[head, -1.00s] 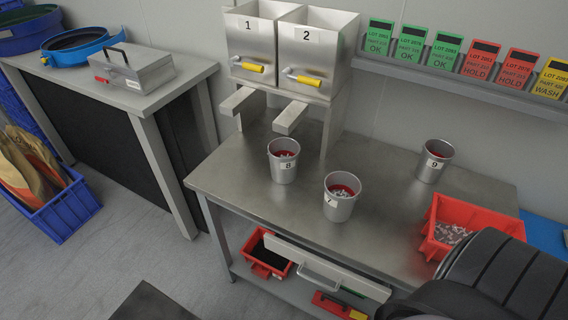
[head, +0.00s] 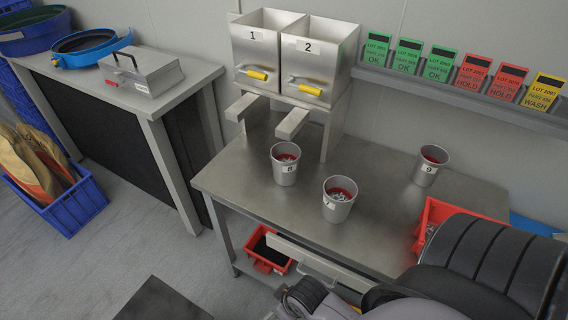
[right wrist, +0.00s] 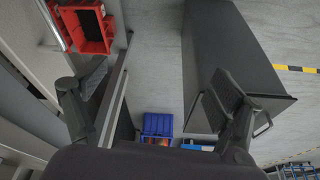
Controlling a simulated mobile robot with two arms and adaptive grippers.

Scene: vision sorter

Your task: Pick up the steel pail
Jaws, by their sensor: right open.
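Three steel pails with red insides stand upright on the steel bench (head: 240,178). Pail 8 (head: 285,177) is at the left, pail 7 (head: 339,211) nearer the front, and pail 9 (head: 427,176) at the back right. Pails 8 and 7 hold small grey parts; the contents of pail 9 are hard to see. My right arm covers the bench's front right in the head view. My right gripper (right wrist: 155,105) is open and empty in the right wrist view, with floor beyond its fingers. No pail shows there. My left gripper is not in view.
Two steel hoppers (head: 262,78) with chutes stand behind pail 8. A red bin (head: 432,216) at the bench's right is mostly covered by my arm. A red bin (head: 268,254) sits on the lower shelf. The bench between pails 7 and 9 is clear.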

